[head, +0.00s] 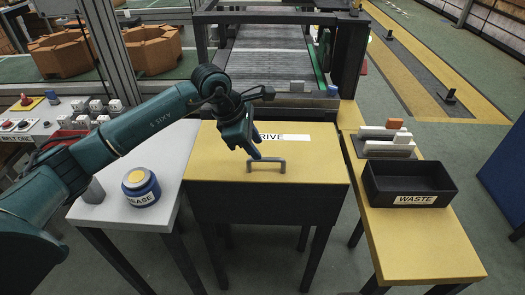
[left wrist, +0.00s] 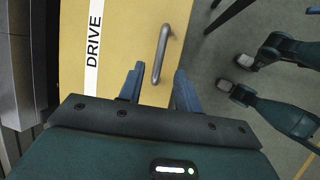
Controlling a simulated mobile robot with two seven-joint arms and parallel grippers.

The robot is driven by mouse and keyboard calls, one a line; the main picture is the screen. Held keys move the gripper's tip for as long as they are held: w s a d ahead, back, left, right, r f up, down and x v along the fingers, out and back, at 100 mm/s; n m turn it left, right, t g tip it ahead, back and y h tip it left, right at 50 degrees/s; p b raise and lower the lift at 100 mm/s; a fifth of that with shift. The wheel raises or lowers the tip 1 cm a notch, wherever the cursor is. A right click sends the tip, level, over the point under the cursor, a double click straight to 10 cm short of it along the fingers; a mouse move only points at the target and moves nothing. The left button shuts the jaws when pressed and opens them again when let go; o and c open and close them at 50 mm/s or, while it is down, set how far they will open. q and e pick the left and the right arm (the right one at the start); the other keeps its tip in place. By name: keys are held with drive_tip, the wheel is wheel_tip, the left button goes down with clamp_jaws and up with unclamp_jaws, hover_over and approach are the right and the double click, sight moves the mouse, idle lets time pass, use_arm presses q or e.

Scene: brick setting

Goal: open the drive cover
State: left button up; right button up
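The drive cover (head: 215,165) is a yellow lid lying flat and closed on a dark box, with a white "DRIVE" label (head: 283,138). Its grey bar handle (head: 267,161) stands near the front edge. My left gripper (head: 254,157) is over the cover, just behind and left of the handle in the head view. In the left wrist view, the fingers of my left gripper (left wrist: 158,87) are spread and empty. The near end of the handle (left wrist: 160,52) lies ahead, roughly in line with the gap between them. My right gripper is not clearly visible.
A blue grease tin (head: 141,187) stands on the pale side table at left. A black waste bin (head: 408,184) and several bricks (head: 387,138) are on the yellow side table at right. A conveyor (head: 267,55) runs behind the box. The space above the cover's right part is clear.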

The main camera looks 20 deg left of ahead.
sight(262, 160)
use_arm(q)
drive_tip(key=shift+x, duration=2.35)
clamp_jaws()
drive_tip(key=shift+r, duration=0.1)
